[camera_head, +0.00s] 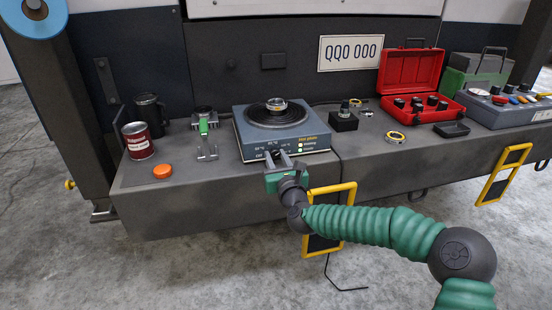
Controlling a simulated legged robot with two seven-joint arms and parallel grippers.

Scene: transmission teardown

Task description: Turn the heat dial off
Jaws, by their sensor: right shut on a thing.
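The hot plate (315,141) is a blue-grey box with a round dark heating plate on top and a metal ring (277,104) resting on it. Temperature marks and small printed lines show on its front face. My right gripper (277,156) is at the middle of that front face, shut on the heat dial, which its fingers mostly hide. I cannot read the dial's setting. My left gripper is not in view.
A can (138,141), an orange puck (163,171) and a green-handled tool (204,130) stand left of the hot plate. A black block (343,121), an open red case (408,75) and a control box (505,108) are to the right. The bench's front edge lies below the gripper.

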